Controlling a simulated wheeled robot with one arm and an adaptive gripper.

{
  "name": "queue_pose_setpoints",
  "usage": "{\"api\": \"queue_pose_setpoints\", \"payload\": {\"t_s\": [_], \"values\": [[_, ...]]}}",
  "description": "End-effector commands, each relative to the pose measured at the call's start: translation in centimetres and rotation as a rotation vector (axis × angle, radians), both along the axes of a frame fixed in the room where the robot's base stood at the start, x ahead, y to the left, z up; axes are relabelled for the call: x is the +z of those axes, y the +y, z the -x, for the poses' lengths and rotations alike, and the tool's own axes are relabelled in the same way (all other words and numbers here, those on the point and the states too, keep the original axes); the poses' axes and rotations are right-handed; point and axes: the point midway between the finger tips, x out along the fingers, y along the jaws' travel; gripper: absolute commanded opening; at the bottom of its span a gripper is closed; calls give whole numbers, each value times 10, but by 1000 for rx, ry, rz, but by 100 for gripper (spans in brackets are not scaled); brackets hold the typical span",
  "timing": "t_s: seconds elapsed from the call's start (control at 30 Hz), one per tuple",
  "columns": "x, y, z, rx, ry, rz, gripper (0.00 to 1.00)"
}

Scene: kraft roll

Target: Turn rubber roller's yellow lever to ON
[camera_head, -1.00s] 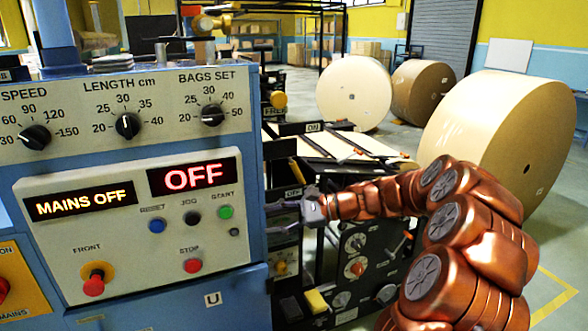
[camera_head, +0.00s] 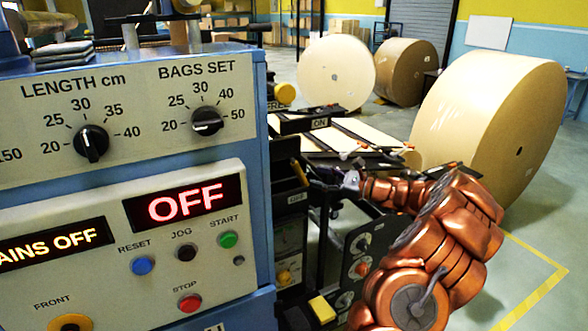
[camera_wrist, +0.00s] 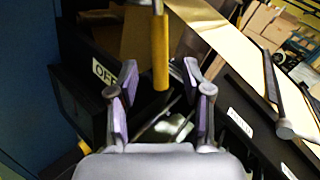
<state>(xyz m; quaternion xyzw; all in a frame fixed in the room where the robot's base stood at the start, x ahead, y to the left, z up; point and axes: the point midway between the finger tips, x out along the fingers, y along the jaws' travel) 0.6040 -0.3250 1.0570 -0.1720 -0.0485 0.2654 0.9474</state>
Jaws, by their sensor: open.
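The yellow lever (camera_wrist: 161,50) stands upright in the wrist view, with a metal rod at its top. It lies in line with the gap between the fingers of my gripper (camera_wrist: 160,72), and I see no contact. The fingers are spread open and hold nothing. A white OFF label (camera_wrist: 105,72) is on the black housing left of the lever. In the head view my gripper (camera_head: 335,183) is right of the OFF label (camera_head: 297,198) and below the ON label (camera_head: 318,122).
The blue control console (camera_head: 262,190) stands close on the left, its display (camera_head: 187,202) reading OFF. A dark panel with knobs (camera_head: 362,243) is below my gripper. Large paper rolls (camera_head: 490,130) stand at the back right. Open floor (camera_head: 490,285) lies to the right.

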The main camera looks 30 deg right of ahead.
Motion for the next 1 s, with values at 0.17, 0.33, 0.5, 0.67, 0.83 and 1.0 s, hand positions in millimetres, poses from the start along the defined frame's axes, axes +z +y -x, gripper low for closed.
{"api": "queue_pose_setpoints", "payload": {"t_s": [0.17, 0.33, 0.5, 0.67, 0.83, 1.0], "values": [[2, 11, -16, 3, 1, 0, 50], [2, 24, -38, 3, 2, -1, 50], [0, 35, -55, 2, 3, -1, 50], [-1, 40, -63, 3, 3, 0, 50], [-1, 41, -64, 3, 1, 0, 50], [0, 41, -64, 3, 1, 0, 43]]}}
